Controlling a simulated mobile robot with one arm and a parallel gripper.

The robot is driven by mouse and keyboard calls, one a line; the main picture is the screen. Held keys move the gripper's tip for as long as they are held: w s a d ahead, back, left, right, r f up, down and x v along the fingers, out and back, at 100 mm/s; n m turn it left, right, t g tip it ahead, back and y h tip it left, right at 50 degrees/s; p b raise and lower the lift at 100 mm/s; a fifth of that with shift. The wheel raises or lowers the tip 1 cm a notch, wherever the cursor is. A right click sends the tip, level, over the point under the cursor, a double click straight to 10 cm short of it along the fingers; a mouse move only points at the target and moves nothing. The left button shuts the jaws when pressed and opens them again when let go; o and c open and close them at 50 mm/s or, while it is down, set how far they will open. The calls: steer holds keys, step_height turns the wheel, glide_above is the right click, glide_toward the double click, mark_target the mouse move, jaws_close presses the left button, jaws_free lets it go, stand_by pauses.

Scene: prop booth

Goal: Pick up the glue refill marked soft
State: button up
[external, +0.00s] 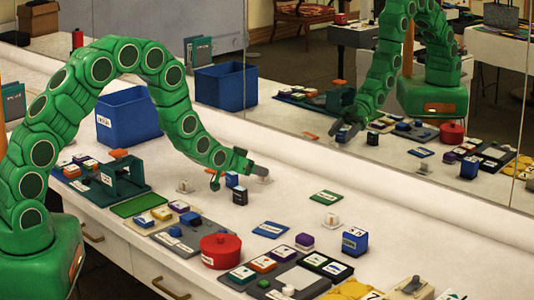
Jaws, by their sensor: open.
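My gripper (239,177) is open and low over the white table near its middle. A small blue block (232,180) shows between or just behind its fingers; I cannot tell whether they touch it. A dark block (240,197) with a pale mark stands just in front of it. A larger blue block (355,241) with a white label stands farther right. Several small coloured, labelled blocks lie about, and their print is too small to read. I cannot tell which one is the glue refill marked soft.
A red round pot (221,253) stands at the front, beside grey trays with small blocks. A large blue bin (128,117) stands at the back left, near a green clamp-like fixture (122,178). A mirror (400,90) runs along the back.

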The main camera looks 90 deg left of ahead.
mark_target(260, 182)
steer(key=shift+x, duration=1.7)
jaws_close()
steer(key=shift+r, duration=0.1)
steer(key=shift+r, duration=0.1)
steer(key=shift+r, duration=0.25)
step_height(260, 182, up, 3)
steer(key=shift+s+r, duration=0.1)
steer(key=shift+s, duration=0.05)
steer(key=a+r+v, duration=0.1)
steer(key=v, duration=1.5)
steer(key=shift+s, duration=0.2)
